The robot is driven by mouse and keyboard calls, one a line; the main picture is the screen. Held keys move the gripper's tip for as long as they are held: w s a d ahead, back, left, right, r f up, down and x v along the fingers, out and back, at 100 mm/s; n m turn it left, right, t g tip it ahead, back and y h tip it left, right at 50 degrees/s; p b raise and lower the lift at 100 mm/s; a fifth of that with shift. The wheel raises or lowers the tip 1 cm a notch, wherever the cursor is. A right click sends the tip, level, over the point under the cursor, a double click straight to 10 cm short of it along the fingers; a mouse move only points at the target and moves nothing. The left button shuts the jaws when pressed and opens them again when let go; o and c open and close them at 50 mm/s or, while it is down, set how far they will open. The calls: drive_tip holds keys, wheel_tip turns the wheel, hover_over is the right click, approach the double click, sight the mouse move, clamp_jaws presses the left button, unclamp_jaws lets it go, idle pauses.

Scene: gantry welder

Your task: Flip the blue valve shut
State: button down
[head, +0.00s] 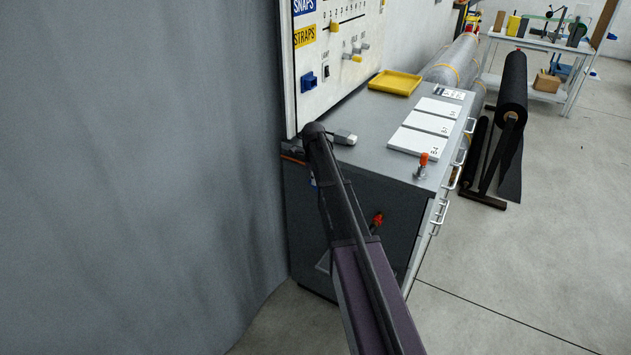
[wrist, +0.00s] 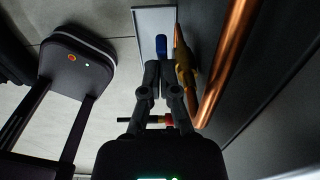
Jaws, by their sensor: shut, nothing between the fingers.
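In the wrist view, the blue valve handle (wrist: 161,45) shows just beyond my fingertips, in front of a pale panel. Its brass-coloured body (wrist: 185,58) is to the right, beside a copper pipe (wrist: 226,62). My gripper (wrist: 161,80) is shut and empty, with its fingers pointing toward the blue handle. I cannot tell whether the fingertips touch it. In the head view, my arm reaches up to the cabinet's left end, and my gripper and the blue handle cannot be made out clearly there.
A grey cabinet (head: 385,133) carries a yellow tray (head: 395,82), white sheets and an orange-topped fitting (head: 422,165). A red handle (head: 376,220) shows by its side. A control board (head: 340,50) stands behind. A grey curtain or wall (head: 140,170) fills the left.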

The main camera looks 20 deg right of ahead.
sight(309, 182)
drive_tip(key=shift+w+a+f+b, duration=0.4)
drive_tip(key=shift+w+f+b, duration=0.2)
drive_tip(key=shift+f, duration=0.1)
drive_tip(key=shift+w+a+f+b, duration=0.35)
drive_tip(key=shift+w+f+b, duration=0.15)
drive_tip(key=shift+f+b, duration=0.15)
drive_tip(key=shift+r, duration=0.1)
drive_tip(key=shift+s, duration=0.1)
drive_tip(key=shift+s+d+f, duration=0.25)
drive_tip(key=shift+s+d, duration=0.25)
drive_tip(key=shift+r, duration=0.1)
